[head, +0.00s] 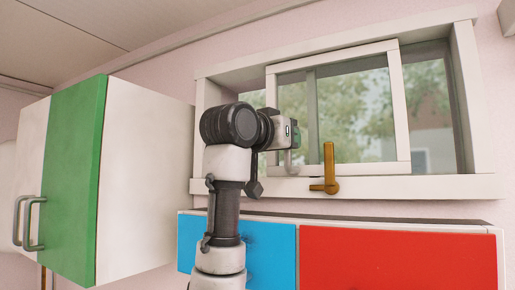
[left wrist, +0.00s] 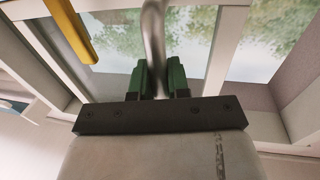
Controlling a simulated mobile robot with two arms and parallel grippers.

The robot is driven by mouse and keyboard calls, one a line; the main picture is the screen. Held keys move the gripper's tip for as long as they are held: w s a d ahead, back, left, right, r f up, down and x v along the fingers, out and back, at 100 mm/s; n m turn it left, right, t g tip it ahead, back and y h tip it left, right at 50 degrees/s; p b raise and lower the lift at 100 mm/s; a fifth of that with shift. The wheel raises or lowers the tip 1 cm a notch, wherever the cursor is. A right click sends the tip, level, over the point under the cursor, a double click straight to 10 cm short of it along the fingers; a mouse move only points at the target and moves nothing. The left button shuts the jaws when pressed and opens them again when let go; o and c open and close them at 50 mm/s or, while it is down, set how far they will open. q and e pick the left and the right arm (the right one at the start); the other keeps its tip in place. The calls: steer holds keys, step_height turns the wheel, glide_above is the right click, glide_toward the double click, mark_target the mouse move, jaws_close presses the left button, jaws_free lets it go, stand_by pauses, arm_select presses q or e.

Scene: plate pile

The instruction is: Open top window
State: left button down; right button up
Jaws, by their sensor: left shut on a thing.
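The top window has a white sash (head: 403,110) with a glass pane, set in a white outer frame (head: 468,100). A gold lever handle (head: 330,170) stands upright at the bottom of the sash; it also shows in the left wrist view (left wrist: 68,28). My left gripper (head: 294,134) is at the left side of the sash. In the left wrist view, its green fingers (left wrist: 159,78) are shut on a grey curved metal handle (left wrist: 152,28). The lower end of this handle shows below the gripper in the head view (head: 291,166). My right gripper is not in view.
A wall cabinet with a green door (head: 75,170) and grey handles is at the left. Below the window are a blue front (head: 268,250) and a red front (head: 398,258). Trees show through the glass.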

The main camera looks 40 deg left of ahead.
mark_target(316, 141)
arm_select(q)
steer(key=shift+w+d, duration=0.2)
steer(key=shift+d, duration=1.55)
steer(key=c, duration=1.1)
jaws_free()
steer(key=shift+s, duration=0.1)
steer(key=shift+s, duration=0.1)
steer(key=s+b, duration=0.6)
steer(key=s, duration=0.4)
steer(key=shift+s+a, duration=0.25)
steer(key=shift+a, duration=0.2)
